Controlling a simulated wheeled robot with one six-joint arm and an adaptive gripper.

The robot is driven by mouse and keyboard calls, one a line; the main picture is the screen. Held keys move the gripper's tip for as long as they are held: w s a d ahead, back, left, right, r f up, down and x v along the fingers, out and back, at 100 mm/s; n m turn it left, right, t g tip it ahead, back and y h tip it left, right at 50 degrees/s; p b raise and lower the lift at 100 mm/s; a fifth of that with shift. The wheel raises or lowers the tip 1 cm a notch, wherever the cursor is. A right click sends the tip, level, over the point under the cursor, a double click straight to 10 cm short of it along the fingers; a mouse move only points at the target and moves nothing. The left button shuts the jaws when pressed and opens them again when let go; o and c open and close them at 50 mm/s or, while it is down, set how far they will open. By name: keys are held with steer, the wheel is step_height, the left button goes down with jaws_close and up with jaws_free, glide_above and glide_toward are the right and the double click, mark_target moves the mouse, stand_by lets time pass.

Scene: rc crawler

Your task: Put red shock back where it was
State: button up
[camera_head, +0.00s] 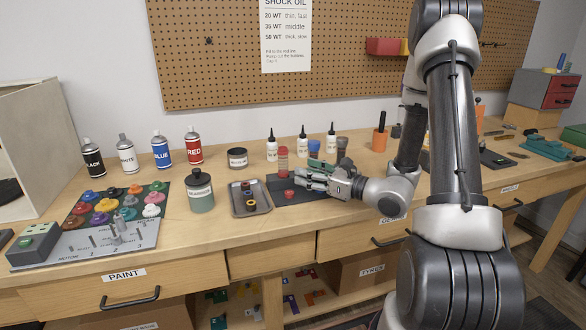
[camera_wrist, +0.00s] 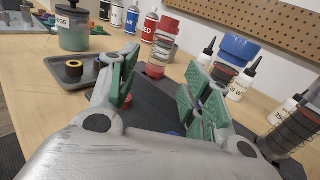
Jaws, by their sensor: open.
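The red shock (camera_head: 283,160) stands upright on the dark stand, with a red top, a clear middle and a red lower part. In the wrist view the red shock (camera_wrist: 163,42) shows beyond and between my fingertips, apart from them as far as I can tell. My gripper (camera_head: 301,178) is open and low over the dark stand, to the right of the red shock. Its green finger pads (camera_wrist: 162,76) show in the wrist view, with nothing held between them. A small red piece (camera_head: 289,194) lies on the stand's front part.
White oil bottles (camera_head: 272,145) stand behind. A grey tray (camera_head: 266,207) with rings and a green jar (camera_head: 201,192) are to the left.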

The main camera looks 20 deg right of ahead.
steer(key=v, duration=0.2)
steer(key=shift+s+d, duration=0.25)
steer(key=shift+s, duration=0.05)
steer(key=s+a+r+n+g+y, duration=0.3)
steer(key=s+a+r+n+g, duration=0.3)
steer(key=s+a+n+g, duration=0.35)
steer(key=s+d+n+g+h, duration=0.1)
steer(key=s+n+g+h, duration=0.25)
steer(key=s+n, duration=0.6)
steer(key=s+d+r+n+t+h, duration=0.1)
steer(key=s+d+r+n+h, duration=0.1)
steer(key=d, duration=0.3)
steer(key=s+d+r+n+t+h, duration=0.1)
steer(key=d+r+n+h, duration=0.2)
steer(key=d+n+h, duration=0.1)
steer(key=s+d+r+n+t+h, duration=0.1)
steer(key=s+d+r+n+h, duration=0.1)
steer(key=d+h, duration=0.3)
steer(key=shift+s+d+r+n, duration=0.35)
steer(key=shift+d+n, duration=0.25)
steer(key=shift+d, duration=0.35)
